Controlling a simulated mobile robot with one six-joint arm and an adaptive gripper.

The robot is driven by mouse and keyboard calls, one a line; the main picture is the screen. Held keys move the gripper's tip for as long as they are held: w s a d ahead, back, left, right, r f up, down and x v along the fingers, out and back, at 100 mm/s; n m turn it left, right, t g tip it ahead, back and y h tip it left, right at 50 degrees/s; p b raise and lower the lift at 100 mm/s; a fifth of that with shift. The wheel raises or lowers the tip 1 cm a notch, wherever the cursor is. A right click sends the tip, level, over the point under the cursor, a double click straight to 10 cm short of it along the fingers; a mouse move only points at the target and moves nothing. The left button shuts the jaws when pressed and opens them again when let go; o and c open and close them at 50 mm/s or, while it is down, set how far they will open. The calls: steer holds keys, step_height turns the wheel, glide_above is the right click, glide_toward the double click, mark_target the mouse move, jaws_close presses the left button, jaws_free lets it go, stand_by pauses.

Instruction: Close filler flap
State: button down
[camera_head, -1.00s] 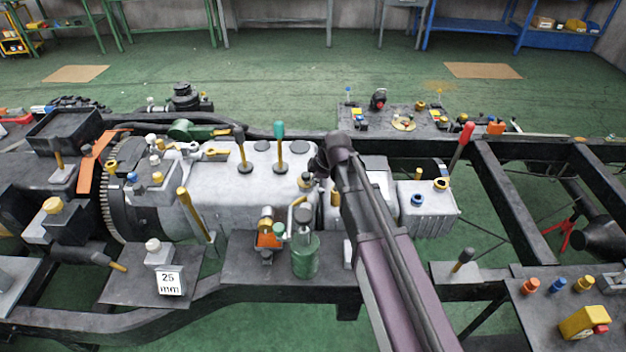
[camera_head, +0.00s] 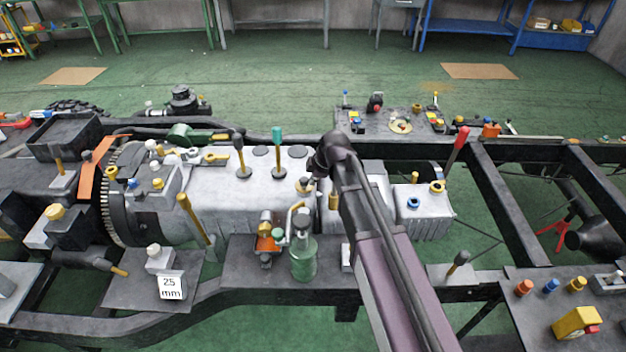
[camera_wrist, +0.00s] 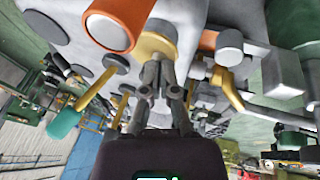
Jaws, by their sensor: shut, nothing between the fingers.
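My gripper (camera_wrist: 167,68) is shut and empty in the wrist view. Its fingertips are at or very close to a tan, brass-like round part (camera_wrist: 157,44) on the grey housing, which may be the filler with its flap; I cannot tell whether they touch. An orange cylinder (camera_wrist: 110,24) stands beside it. In the head view a small tan-topped part (camera_head: 305,186) sits on the grey gearbox housing (camera_head: 225,185), just below the end of my arm. My fingers are mostly hidden there. The flap's angle cannot be made out.
A teal-knobbed lever (camera_head: 278,135) and a black-knobbed lever (camera_head: 239,142) rise left of my arm. A green bottle (camera_head: 303,258) stands in front on a bracket. A red-handled lever (camera_head: 461,138) is to the right. Chassis rails surround the housing.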

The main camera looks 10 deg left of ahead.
steer(key=p+v, duration=1)
steer(key=v, duration=0.1)
steer(key=shift+s+a+r, duration=0.15)
steer(key=shift+s+r, duration=0.1)
steer(key=shift+s, duration=0.1)
stand_by(0.5)
steer(key=s+d+f+m+g+h+b, duration=0.1)
steer(key=s+d+m+h, duration=0.1)
steer(key=s+d+m, duration=0.4)
steer(key=s+d+f+m+g+h+b, duration=0.1)
steer(key=s+d+m, duration=0.5)
steer(key=d+m, duration=0.8)
steer(key=d+f+h, duration=0.1)
steer(key=d, duration=0.4)
steer(key=shift+s+f+m, duration=0.15)
steer(key=shift+s+m, duration=0.15)
steer(key=shift+m, duration=0.1)
steer(key=shift+a, duration=0.1)
stand_by(1.0)
